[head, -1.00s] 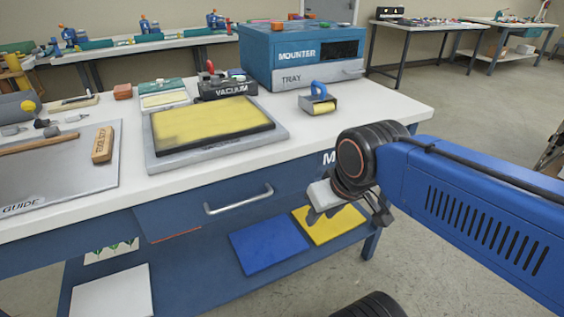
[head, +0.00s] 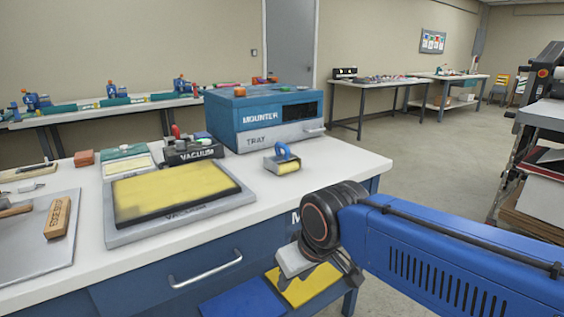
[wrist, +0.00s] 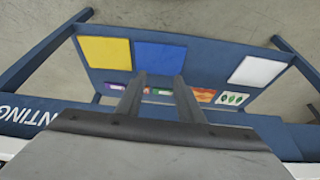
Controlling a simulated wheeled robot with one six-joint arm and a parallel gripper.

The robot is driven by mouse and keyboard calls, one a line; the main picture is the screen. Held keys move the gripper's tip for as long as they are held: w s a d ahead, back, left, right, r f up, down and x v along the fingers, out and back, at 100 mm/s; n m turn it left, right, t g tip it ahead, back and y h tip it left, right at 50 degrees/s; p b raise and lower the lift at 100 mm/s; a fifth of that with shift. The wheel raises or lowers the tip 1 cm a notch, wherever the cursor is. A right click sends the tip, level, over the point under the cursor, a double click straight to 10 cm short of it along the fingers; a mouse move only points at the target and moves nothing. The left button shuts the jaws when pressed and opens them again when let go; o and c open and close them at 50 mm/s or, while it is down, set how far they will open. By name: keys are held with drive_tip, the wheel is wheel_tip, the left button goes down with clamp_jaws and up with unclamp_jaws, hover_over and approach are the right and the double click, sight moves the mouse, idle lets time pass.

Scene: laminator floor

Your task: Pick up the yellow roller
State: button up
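A small roller (head: 288,167) with a blue handle and a yellow face stands on the white worktop, in front of the mounter box's tray. It is upright on the right part of the bench in the head view. My gripper (head: 322,278) hangs beyond the bench's front edge, below worktop height and lower right of the roller, apart from it. In the wrist view my gripper (wrist: 158,80) has its two fingers spread with nothing between them. The roller is not in the wrist view.
A blue mounter box (head: 262,115) stands behind the roller. A yellow vacuum pad (head: 172,190) lies to its left, with a drawer handle (head: 205,268) below. The lower shelf holds yellow (wrist: 105,51), blue (wrist: 161,57) and white (wrist: 256,70) sheets. Worktop right of the roller is clear.

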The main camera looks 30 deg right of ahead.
drive_tip(key=w+d+r+g+h, duration=0.1)
drive_tip(key=w+d+r, duration=0.1)
drive_tip(key=w+r, duration=0.75)
drive_tip(key=w+d+r+g, duration=0.1)
drive_tip(key=w+d+r, duration=0.35)
drive_tip(key=r, duration=0.75)
drive_tip(key=g+h, duration=0.1)
drive_tip(key=g, duration=0.2)
approach(281, 144)
drive_tip(key=shift+s+d+f, duration=0.1)
drive_tip(key=shift+d+f, duration=0.2)
drive_tip(key=shift+f, duration=1.05)
drive_tip(key=shift+w+d+f, duration=0.1)
drive_tip(key=shift+d+f, duration=0.2)
drive_tip(key=shift+f, duration=1.05)
drive_tip(key=shift+s+d+f, duration=0.1)
drive_tip(key=shift+d+f, duration=0.15)
drive_tip(key=shift+f, duration=1.05)
drive_tip(key=shift+c, duration=0.5)
clamp_jaws()
